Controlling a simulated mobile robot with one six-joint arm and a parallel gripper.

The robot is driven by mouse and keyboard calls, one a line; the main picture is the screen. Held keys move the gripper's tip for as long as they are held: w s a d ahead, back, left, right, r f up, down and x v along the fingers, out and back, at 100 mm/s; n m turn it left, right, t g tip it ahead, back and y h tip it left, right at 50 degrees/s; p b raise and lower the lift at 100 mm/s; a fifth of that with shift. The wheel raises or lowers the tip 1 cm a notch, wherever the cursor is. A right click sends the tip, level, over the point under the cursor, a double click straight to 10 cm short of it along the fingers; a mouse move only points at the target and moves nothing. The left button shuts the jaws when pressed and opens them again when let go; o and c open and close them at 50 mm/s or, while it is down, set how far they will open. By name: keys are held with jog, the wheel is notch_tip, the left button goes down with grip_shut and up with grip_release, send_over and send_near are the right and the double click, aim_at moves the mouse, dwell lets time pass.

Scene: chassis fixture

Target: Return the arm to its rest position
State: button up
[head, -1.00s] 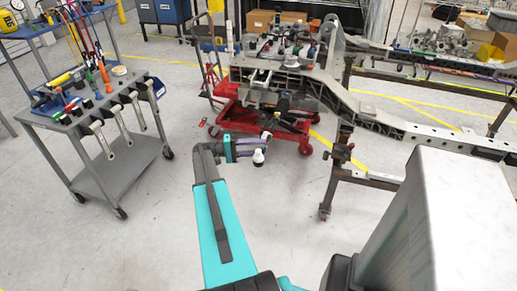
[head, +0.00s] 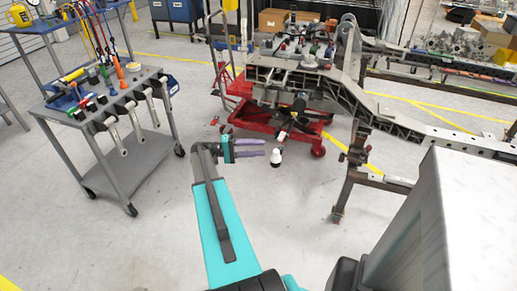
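My arm (head: 222,235), with teal and dark links, reaches forward from the bottom middle of the head view. My gripper (head: 252,148) is at its far end, pointing right. Its two purple fingers are apart with a gap between them, and I see nothing held there.
A grey tool cart (head: 150,155) stands at the left. A red wheeled lift (head: 243,115) stands under the grey chassis frame (head: 375,105) beyond my gripper. A frame leg (head: 350,180) stands to the right. Grey floor (head: 160,245) is clear between cart and arm.

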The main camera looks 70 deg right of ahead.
jog(key=shift+a, duration=0.15)
jog(key=w+a+f+n+t+y, duration=0.1)
jog(key=w+a+f+n+t, duration=0.3)
jog(key=a+f, duration=0.85)
jog(key=w+a+f+n+t, duration=0.4)
jog(key=a+f, duration=0.6)
jog(key=a, duration=0.6)
jog(key=s+a+f+n+t+y, duration=0.1)
jog(key=s+a+f+y, duration=0.1)
jog(key=a, duration=0.9)
jog(key=s+a+f+n+t+y, duration=0.1)
jog(key=a+f, duration=0.4)
jog(key=a, duration=0.7)
jog(key=s+a+f+n+t+y, duration=0.1)
jog(key=s+a+f+n+y, duration=0.1)
jog(key=a, duration=1)
jog(key=s+f+y, duration=0.1)
jog(key=s+y, duration=0.1)
jog(key=s, duration=0.1)
jog(key=shift+s+a+f+n, duration=0.2)
jog(key=shift+s+f+n, duration=0.1)
jog(key=shift+s+f, duration=0.05)
